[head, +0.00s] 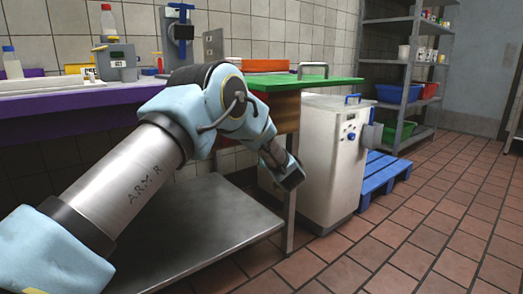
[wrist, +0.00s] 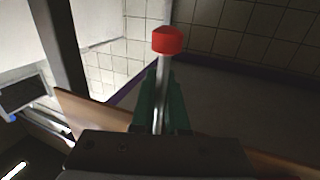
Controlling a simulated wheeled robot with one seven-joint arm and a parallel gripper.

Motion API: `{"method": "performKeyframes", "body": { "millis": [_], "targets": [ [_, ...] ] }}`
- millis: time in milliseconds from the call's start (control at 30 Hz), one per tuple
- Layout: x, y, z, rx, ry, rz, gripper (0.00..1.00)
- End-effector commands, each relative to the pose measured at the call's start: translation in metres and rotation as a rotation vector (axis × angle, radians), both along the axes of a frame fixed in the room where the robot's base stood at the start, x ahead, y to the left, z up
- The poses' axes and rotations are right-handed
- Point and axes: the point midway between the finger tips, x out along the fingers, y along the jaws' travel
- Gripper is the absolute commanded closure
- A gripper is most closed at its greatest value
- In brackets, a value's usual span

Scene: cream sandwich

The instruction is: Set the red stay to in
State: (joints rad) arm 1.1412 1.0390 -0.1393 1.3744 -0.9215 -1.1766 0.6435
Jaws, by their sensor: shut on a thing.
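In the wrist view the red stay shows as a metal rod with a red cap (wrist: 168,41). My gripper (wrist: 163,84) has green fingers on both sides of the rod, below the cap, and is shut on it. In the head view my arm reaches down beside the green-topped board (head: 325,82). The stay and my fingertips cannot be made out there. Whether the stay is in or out cannot be told.
A white machine (head: 325,160) stands close to the right of my arm's end. A steel shelf (head: 190,235) lies low beneath the arm. A purple-edged counter (head: 60,101) is at left. A blue pallet (head: 385,176) and shelving (head: 405,80) stand farther right. Tiled floor at right is clear.

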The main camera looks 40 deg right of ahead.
Motion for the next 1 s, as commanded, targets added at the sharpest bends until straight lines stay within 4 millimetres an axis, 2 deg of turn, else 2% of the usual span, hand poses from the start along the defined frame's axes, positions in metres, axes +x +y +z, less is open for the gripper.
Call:
{"method": "performKeyframes", "body": {
  "millis": [33, 67, 100, 333, 667, 767, 1000],
  "targets": [
    [0.007, 0.007, -0.001, 0.003, -0.004, 0.018, 1.0],
    [0.008, 0.007, -0.001, 0.003, -0.004, 0.019, 0.87],
    [0.008, 0.007, -0.001, 0.003, -0.004, 0.019, 0.82],
    [0.006, 0.005, 0.0, 0.002, -0.003, 0.014, 0.58],
    [-0.002, 0.005, 0.001, 0.001, -0.002, 0.008, 0.58],
    [-0.014, 0.01, 0.002, 0.002, -0.001, 0.007, 0.58],
    [-0.059, 0.027, 0.002, 0.003, -0.002, 0.007, 0.58]
  ]
}}
